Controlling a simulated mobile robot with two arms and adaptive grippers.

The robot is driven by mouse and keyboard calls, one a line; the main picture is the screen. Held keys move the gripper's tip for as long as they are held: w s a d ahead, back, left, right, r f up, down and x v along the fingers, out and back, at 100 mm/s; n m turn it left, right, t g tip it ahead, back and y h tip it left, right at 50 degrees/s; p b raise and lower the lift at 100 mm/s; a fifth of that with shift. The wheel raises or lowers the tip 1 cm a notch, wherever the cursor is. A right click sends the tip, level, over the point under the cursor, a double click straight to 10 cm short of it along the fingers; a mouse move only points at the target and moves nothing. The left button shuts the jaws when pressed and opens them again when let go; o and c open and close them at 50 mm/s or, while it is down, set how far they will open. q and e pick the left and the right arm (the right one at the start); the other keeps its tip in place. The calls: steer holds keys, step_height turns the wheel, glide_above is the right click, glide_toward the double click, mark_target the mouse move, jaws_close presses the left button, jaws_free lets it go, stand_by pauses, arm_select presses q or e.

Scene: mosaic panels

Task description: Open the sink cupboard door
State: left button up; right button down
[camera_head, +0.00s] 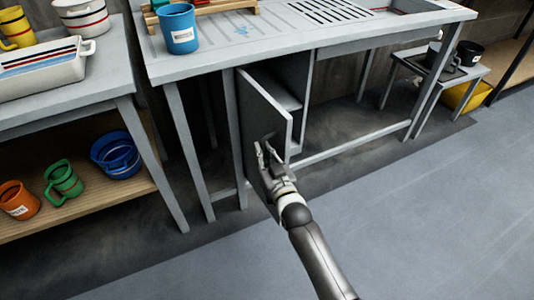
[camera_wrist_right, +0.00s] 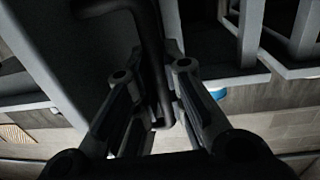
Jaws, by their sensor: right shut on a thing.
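The sink cupboard door (camera_head: 262,118) stands swung open, jutting out from the cupboard under the sink counter. An inner shelf (camera_head: 287,98) shows behind it. My right gripper (camera_head: 266,150) is at the door's lower part, near its free edge, shut on the dark door handle. In the right wrist view the handle (camera_wrist_right: 155,60) is a dark bent bar running between the fingers of my right gripper (camera_wrist_right: 162,115). The gripper hides most of the handle in the head view. My left gripper is not in view.
The sink counter (camera_head: 230,50) carries a blue mug (camera_head: 179,28) near its front edge. A table leg (camera_head: 190,150) stands left of the door. A side table (camera_head: 60,75) with several dishes stands at left. The floor (camera_head: 400,220) in front is clear.

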steer(key=shift+w+r, duration=0.1)
steer(key=shift+r, duration=0.15)
steer(key=c, duration=1.8)
jaws_free()
steer(key=o, duration=0.3)
steer(key=shift+f, duration=0.2)
steer(key=shift+f, duration=0.1)
steer(key=v, duration=1.2)
